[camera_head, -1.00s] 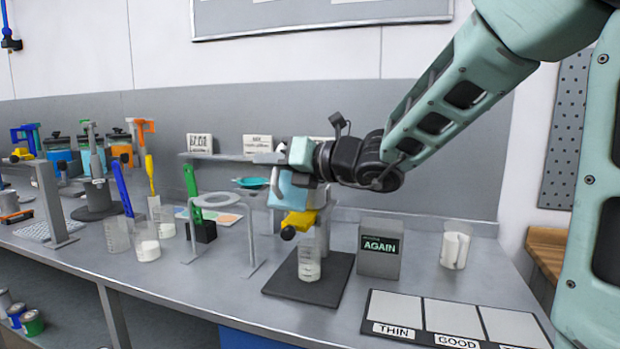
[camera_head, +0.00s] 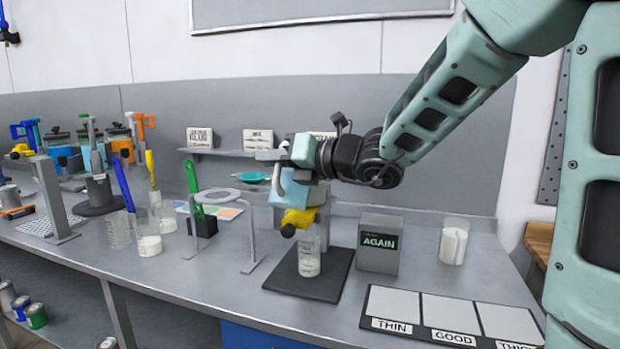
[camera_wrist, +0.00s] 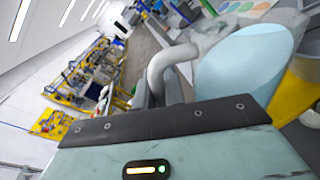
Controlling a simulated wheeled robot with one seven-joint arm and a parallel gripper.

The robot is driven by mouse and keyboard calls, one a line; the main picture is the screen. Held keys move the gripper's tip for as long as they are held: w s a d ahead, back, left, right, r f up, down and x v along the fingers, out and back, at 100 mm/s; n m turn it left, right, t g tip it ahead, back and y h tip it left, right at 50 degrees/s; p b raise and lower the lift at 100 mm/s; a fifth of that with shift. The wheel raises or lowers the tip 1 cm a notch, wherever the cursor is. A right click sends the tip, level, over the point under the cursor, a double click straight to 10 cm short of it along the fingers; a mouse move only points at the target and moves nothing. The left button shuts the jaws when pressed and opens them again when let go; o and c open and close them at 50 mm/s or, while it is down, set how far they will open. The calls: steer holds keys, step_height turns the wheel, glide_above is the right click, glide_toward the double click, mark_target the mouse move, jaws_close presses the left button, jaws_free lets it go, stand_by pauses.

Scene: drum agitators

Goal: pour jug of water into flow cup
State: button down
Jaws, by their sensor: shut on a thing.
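My gripper (camera_head: 284,158) is shut on the jug's grey curved handle, which also shows in the wrist view. No flow cup can be clearly made out; the jug and gripper cover the top of the stand. A clear beaker (camera_head: 309,262) stands below on a dark plate (camera_head: 330,284).
A grey AGAIN box (camera_head: 378,245) and a clear beaker with something white inside (camera_head: 454,242) stand to the right. A THIN/GOOD panel (camera_head: 450,312) lies in front. A ring stand (camera_head: 222,195) and several beakers stand left. Bare bench lies at front left.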

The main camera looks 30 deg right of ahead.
steer(key=shift+w+d+r+m+p, duration=0.3)
steer(key=shift+d+m+p, duration=0.1)
steer(key=shift+p, duration=0.7)
steer(key=shift+w+d+m+g+p, duration=0.45)
steer(key=shift+m+p, duration=0.45)
steer(key=shift+p, duration=1.05)
stand_by(0.6)
